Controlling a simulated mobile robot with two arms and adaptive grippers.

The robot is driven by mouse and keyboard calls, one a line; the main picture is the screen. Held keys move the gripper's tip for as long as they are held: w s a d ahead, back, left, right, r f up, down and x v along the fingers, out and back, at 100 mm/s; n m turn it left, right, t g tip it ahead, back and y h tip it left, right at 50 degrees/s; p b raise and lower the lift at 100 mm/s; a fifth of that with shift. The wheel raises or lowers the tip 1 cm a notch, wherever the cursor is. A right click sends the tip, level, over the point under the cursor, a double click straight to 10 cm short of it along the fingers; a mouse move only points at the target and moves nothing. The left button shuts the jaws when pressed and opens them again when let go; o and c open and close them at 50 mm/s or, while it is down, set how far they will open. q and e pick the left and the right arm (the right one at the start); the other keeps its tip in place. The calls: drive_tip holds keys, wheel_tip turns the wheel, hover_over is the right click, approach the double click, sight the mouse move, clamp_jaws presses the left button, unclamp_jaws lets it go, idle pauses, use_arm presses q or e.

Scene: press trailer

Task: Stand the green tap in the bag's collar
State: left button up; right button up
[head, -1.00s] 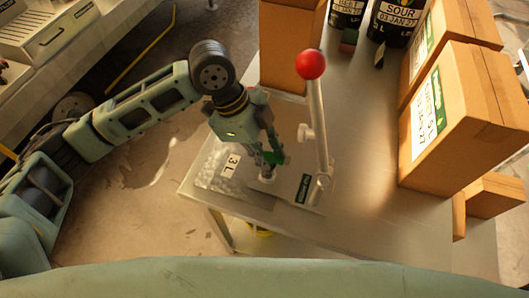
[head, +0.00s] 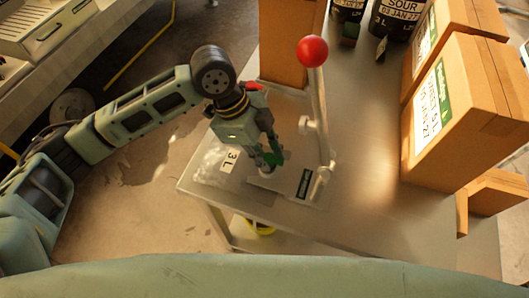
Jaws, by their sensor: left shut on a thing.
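The green tap (head: 273,158) is between the fingertips of my left gripper (head: 268,161), which is shut on it. The clear bag (head: 209,163) with a "3 L" label lies flat on the metal table, left of the gripper. The bag's pale collar (head: 265,171) shows just below the fingertips. The tap is right over the collar; the fingers partly hide both, so I cannot tell whether they touch. My right gripper is not in view.
A lever with a red ball knob (head: 312,51) rises just right of my left gripper. A cardboard box (head: 288,45) stands behind it. Large boxes (head: 470,105) stand on the right, and dark cans (head: 397,22) at the back. The metal table (head: 365,150) is clear between lever and boxes.

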use_arm(q)
drive_tip(key=shift+f, duration=0.15)
idle(0.5)
drive_tip(key=o, duration=0.9)
drive_tip(key=shift+a+r, duration=0.1)
drive_tip(key=shift+r, duration=0.1)
drive_tip(key=v, duration=1.1)
drive_tip(key=shift+a+r, duration=0.15)
drive_tip(key=shift+r, duration=0.1)
